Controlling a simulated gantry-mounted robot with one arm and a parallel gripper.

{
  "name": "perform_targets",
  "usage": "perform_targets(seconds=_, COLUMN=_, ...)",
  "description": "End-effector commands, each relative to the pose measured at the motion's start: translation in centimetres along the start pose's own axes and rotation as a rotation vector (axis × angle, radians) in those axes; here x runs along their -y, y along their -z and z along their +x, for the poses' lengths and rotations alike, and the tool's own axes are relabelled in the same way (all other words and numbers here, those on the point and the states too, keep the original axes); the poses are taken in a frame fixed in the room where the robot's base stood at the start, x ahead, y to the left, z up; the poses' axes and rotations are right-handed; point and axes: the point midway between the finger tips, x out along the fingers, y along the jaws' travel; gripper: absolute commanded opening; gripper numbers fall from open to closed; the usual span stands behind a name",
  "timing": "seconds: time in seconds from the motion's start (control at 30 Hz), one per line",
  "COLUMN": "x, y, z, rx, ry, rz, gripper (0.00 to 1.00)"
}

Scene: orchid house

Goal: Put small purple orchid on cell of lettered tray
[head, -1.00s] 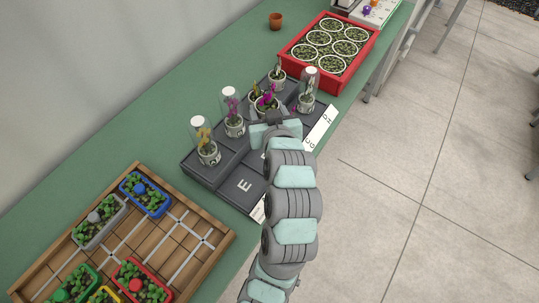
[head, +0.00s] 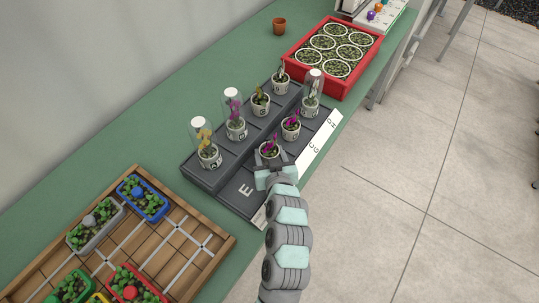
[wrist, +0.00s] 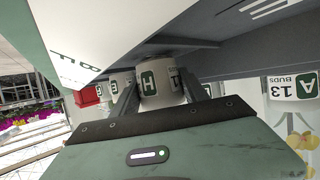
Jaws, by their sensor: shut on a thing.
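My gripper (head: 272,166) is shut on a small pale pot with a magenta-purple orchid (head: 270,149), over the front row of the dark grey lettered tray (head: 232,196). In the wrist view my gripper's fingers (wrist: 164,92) flank that pot (wrist: 149,80), whose label reads H. I cannot tell whether the pot touches the cell. A cell lettered E (head: 245,190) lies bare to its left. Another small pot with a magenta orchid (head: 291,127) stands in the front row to its right.
The tray's raised back row holds a domed yellow plant (head: 208,148), a domed purple plant (head: 235,118) and two uncovered pots. Another domed pot (head: 312,95) stands at the right. A wooden crate (head: 190,262) and a red planter (head: 347,90) flank the tray.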

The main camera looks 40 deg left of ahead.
Motion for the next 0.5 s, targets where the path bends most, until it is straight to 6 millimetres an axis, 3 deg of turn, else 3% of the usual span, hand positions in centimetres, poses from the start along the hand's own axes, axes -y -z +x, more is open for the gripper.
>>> perform_targets(seconds=0.37, x=-0.02, y=-0.57, z=0.28, rx=-0.003, ry=0.0, rz=0.001, gripper=0.05)
perform_targets(seconds=0.4, x=-0.03, y=-0.61, z=0.3, rx=-0.003, ry=-0.001, rz=0.001, gripper=0.53)
perform_targets(seconds=0.5, x=-0.02, y=-0.5, z=0.25, rx=-0.003, ry=0.0, rz=0.001, gripper=0.61)
